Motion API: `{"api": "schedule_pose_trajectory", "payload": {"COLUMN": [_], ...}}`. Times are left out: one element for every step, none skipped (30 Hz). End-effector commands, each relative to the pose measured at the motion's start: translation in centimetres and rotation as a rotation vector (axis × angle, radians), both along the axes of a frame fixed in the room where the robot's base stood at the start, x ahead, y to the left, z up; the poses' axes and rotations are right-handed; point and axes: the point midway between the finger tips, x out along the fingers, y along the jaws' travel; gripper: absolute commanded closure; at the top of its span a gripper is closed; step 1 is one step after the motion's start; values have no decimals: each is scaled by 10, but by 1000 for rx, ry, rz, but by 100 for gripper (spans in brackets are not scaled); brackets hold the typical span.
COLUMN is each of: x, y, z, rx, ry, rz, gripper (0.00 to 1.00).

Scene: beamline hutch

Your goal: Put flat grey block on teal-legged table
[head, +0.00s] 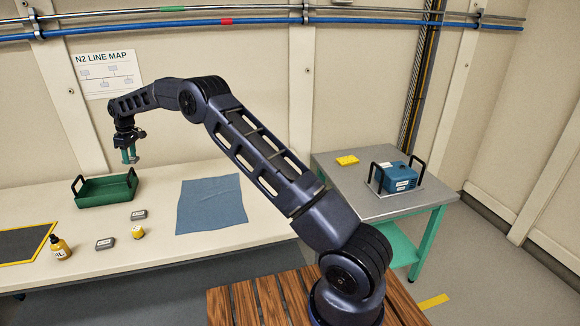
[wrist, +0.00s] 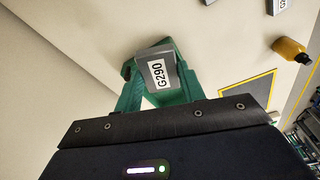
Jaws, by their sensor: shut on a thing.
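My gripper (head: 130,156) is raised above the long bench, over the area around the green tray. In the wrist view, its green fingers (wrist: 155,68) are shut on a flat grey block (wrist: 159,72) with a white label reading G290. In the head view the held block is too small to make out clearly. The teal-legged table (head: 375,207) has a grey top and stands at the right, well away from my gripper. Two other grey blocks, one farther back (head: 138,214) and one nearer (head: 105,243), lie on the bench.
The green tray (head: 80,201), a blue cloth (head: 211,205), a yellow item (head: 138,233) and a yellow bottle (head: 61,248) are on the bench.

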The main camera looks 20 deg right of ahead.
Motion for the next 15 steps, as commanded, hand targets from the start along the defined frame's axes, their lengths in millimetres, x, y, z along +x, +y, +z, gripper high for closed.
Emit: {"api": "schedule_pose_trajectory", "payload": {"x": [14,21,30,36,43,51,56,62,70,75,80,87,91,96,101], "y": [-22,-33,-48,-60,-72,-87,-99,-111,-127,-139,-151,-168,-180,-192,-209], "z": [0,0,-1,-1,-2,-3,-4,-4,-4,-5,-5,-6,-7,-8,-8], "rx": [0,1,1,1,1,0,0,1,1,1,2,1,1,1,1], "ry": [0,0,0,0,0,1,1,0,0,0,0,0,1,0,0], "rz": [-27,-41,-60,-74,-88,-106,-120,-134,-153,-167,-181,-200,-214,-229,-247], "gripper": [85,85,85,85,85,85,85,85,85,85,85,85,85,85,85]}}
